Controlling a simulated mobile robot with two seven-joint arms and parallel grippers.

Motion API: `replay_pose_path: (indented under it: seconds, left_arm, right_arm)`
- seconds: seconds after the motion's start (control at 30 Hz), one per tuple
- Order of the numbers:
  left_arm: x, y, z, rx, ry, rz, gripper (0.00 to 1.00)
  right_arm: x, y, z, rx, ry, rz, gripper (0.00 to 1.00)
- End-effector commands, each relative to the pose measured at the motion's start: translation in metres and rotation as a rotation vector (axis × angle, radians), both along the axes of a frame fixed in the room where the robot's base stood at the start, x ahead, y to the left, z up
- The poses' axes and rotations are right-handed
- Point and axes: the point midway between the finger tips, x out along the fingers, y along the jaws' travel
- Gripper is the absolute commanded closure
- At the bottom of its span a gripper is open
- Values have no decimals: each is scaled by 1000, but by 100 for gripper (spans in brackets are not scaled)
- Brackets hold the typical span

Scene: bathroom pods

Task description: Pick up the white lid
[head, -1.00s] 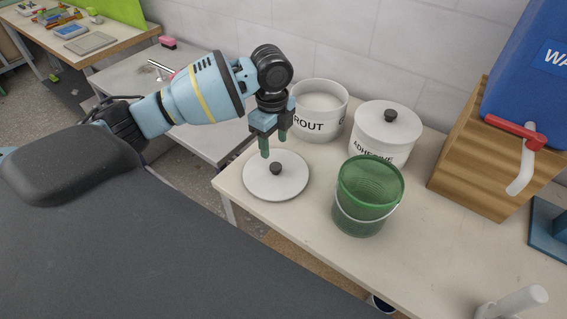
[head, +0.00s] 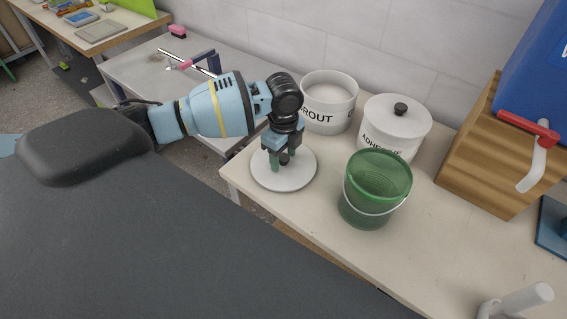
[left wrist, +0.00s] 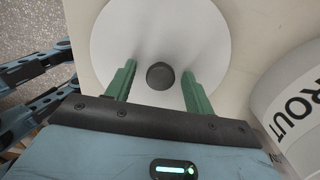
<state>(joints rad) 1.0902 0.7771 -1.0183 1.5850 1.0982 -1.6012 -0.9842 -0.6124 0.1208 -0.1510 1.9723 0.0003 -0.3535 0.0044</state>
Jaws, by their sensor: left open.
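The white lid (head: 303,177) lies flat near the left end of the bench, a round disc with a black knob. In the left wrist view the lid (left wrist: 180,27) shows with its dark knob (left wrist: 160,75) between the fingers. My left gripper (head: 278,163) is open and points down over the lid. In the left wrist view its green fingers (left wrist: 158,80) stand one on each side of the knob, with a gap on both sides. In the head view the gripper hides the knob. My right gripper is not in view.
Behind the lid stand an open white GROUT tub (head: 330,103) and a lidded ADHESIVE tub (head: 395,125). A green bucket (head: 374,190) stands right of the lid. A wooden box (head: 487,150) is further right. The bench front (head: 400,255) is bare.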

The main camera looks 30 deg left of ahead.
Motion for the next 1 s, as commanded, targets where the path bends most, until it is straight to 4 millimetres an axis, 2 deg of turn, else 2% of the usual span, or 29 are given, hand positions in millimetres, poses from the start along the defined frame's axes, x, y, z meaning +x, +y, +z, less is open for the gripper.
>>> replay_pose_path:
  seconds: [0.23, 0.6, 0.87, 1.0]
  left_arm:
    - [0, 0, -1, 0, -2, 0, 47]
    - [1, 0, -1, 0, -2, 0, 93]
    - [1, 0, 1, 0, -3, 0, 93]
    - [1, 0, 7, -1, -5, 0, 93]
  right_arm:
    - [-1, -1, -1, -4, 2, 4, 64]
    - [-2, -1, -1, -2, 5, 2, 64]
    - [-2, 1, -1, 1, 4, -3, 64]
    - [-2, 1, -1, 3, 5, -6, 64]
